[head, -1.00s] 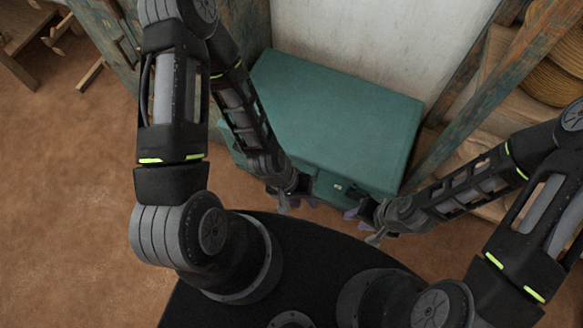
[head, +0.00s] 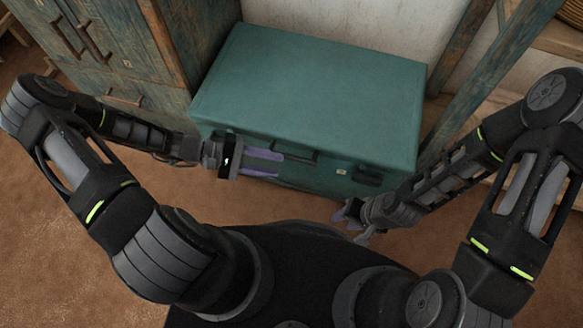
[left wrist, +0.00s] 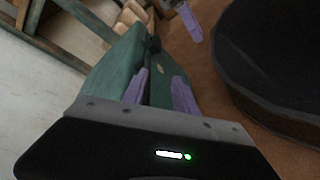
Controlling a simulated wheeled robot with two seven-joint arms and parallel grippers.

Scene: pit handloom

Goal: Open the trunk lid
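The teal trunk (head: 315,85) stands against the wall with its lid down. Its front face carries a dark handle or latch (head: 294,151) in the middle and another dark fitting (head: 367,176) to the right. My left gripper (head: 265,163) is open at the trunk's front left, its purple fingers apart and pointing right toward the middle handle.
A worn wooden cabinet (head: 120,50) stands left of the trunk. A wooden post frame (head: 490,85) and shelves stand to the right. The wall is close behind the trunk. Brown floor (head: 60,230) is open at the left.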

